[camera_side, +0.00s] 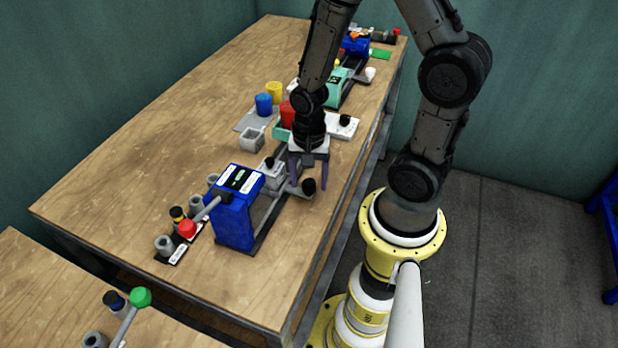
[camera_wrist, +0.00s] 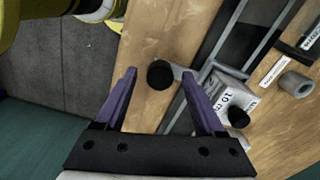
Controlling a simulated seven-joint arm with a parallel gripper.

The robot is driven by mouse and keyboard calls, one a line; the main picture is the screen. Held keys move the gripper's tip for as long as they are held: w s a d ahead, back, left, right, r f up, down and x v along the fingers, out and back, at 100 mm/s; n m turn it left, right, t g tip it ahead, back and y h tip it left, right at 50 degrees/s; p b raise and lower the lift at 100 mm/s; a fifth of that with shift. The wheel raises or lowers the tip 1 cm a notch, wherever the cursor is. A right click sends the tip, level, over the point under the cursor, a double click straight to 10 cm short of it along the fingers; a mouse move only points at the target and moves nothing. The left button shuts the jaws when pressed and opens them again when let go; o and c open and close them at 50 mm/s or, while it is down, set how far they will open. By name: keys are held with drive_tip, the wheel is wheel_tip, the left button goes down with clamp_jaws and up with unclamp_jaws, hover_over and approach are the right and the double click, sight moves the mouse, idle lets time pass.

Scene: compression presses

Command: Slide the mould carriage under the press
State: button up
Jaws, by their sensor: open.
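The mould carriage (camera_wrist: 225,90) is a pale grey block on dark rails, with lettering and a small black knob on top in the wrist view. Its grey arm ends in a black handle knob (camera_wrist: 160,75). In the side view the carriage (camera_side: 272,178) is just behind and right of the blue press (camera_side: 235,215), outside its frame, partly hidden by my gripper. My gripper (camera_side: 309,183) points down with its purple fingers open, one on each side of the handle knob. The wrist view shows a gap between the knob and each finger of my gripper (camera_wrist: 158,72).
The press lever has a red knob (camera_side: 187,229). Grey cylinders (camera_side: 165,245) stand left of the press. A grey open box (camera_side: 251,139), blue cup (camera_side: 264,104) and yellow cup (camera_side: 274,91) stand behind. A green press (camera_side: 335,85) is farther back. The table's left is clear.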

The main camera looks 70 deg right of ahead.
drive_tip(key=shift+c, duration=0.3)
clamp_jaws()
idle(1.1)
